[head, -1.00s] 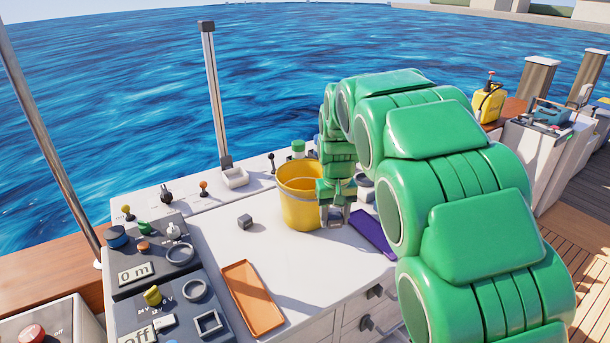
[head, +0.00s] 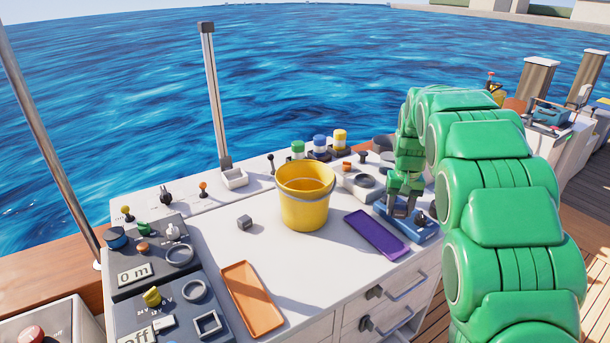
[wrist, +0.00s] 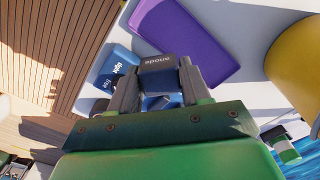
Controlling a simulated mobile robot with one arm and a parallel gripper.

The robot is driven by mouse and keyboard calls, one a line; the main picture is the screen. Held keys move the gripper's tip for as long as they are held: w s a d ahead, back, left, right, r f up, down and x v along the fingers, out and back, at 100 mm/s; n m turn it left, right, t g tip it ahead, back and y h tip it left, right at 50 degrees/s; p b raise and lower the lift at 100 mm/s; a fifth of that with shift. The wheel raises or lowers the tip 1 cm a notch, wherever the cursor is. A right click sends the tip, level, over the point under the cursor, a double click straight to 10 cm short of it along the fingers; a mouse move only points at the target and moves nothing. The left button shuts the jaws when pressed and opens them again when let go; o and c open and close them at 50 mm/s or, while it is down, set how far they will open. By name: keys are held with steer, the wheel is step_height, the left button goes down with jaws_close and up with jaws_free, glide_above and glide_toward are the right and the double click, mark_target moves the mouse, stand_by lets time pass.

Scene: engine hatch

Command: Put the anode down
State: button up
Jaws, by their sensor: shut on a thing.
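My gripper (head: 403,209) is low over a blue fixture (head: 416,235) at the right end of the white worktop. In the wrist view, a dark block marked "anode" (wrist: 158,64) sits between the fingers of my gripper (wrist: 157,78), which are shut on it. In the head view the fingers mostly hide the block. The blue fixture, marked "tight" and "free" (wrist: 108,75), shows beside and beneath the fingers. I cannot tell whether the block touches it.
A purple tray (head: 375,235) lies just left of the blue fixture. A yellow bucket (head: 303,205), a small grey block (head: 245,222) and an orange tray (head: 252,300) stand farther left. Colored-topped containers (head: 319,146) line the back.

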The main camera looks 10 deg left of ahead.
mark_target(304, 186)
steer(key=w+a+r, duration=0.2)
steer(key=a+r, duration=0.1)
steer(key=a, duration=0.5)
steer(key=w+a+r+n, duration=0.1)
steer(key=a+r, duration=0.1)
steer(key=a, duration=0.6)
steer(key=w+a+r, duration=0.2)
steer(key=a+r, duration=0.1)
steer(key=a, duration=0.5)
steer(key=shift+m, duration=0.9)
steer(key=shift+s+a+f, duration=0.1)
steer(key=shift+a+f, duration=0.7)
steer(key=shift+f, duration=1.45)
steer(key=shift+w+a+f, duration=0.1)
steer(key=shift+a+f, duration=0.65)
steer(key=shift+f, duration=1.55)
steer(key=shift+s+a+f, duration=0.1)
steer(key=shift+a+f, duration=0.7)
steer(key=shift+f, duration=1.45)
